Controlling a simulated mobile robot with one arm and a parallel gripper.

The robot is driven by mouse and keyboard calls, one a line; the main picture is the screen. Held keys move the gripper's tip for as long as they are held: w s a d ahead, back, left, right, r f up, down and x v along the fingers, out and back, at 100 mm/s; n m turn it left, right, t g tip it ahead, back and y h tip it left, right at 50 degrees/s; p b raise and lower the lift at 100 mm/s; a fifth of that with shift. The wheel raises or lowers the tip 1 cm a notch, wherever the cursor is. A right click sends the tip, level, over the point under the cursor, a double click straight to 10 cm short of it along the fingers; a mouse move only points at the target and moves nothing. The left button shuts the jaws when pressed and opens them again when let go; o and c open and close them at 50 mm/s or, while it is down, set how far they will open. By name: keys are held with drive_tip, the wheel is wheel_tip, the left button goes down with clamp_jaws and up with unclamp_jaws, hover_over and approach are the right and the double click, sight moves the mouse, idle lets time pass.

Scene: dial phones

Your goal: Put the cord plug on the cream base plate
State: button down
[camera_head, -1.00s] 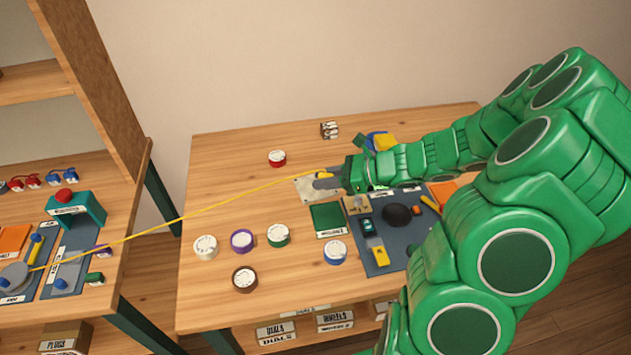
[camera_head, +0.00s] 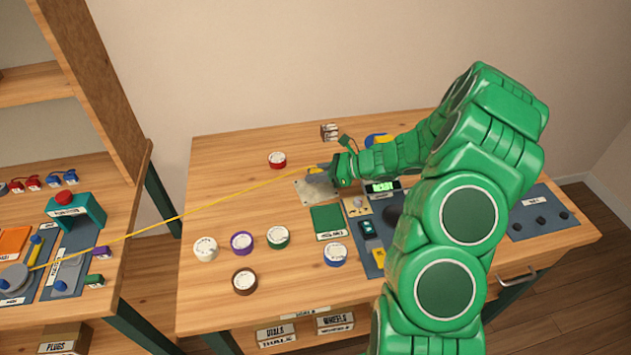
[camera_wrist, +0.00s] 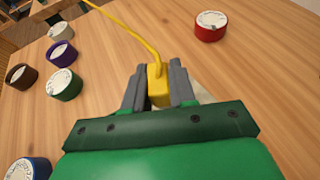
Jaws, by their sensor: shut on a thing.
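My gripper (camera_head: 326,170) is shut on the yellow cord plug (camera_wrist: 158,86), which shows between the two grey fingers in the wrist view. A yellow cord (camera_head: 215,208) runs taut from the plug to the grey disc (camera_head: 14,277) on the left bench. The cream base plate (camera_head: 305,193) lies on the right table, under and just in front of the gripper. The gripper hides part of the plate in both views. I cannot tell whether the plug touches the plate.
Several round dials, among them red (camera_head: 277,159), white (camera_head: 205,248), purple (camera_head: 241,241) and blue (camera_head: 335,253), stand on the table. A green plate (camera_head: 328,219) lies beside the cream one. The table's left back is clear.

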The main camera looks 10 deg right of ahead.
sight(315, 188)
drive_tip(key=shift+w+f, duration=0.45)
drive_tip(key=shift+f, duration=1.55)
drive_tip(key=shift+f, duration=0.1)
drive_tip(key=c, duration=0.9)
unclamp_jaws()
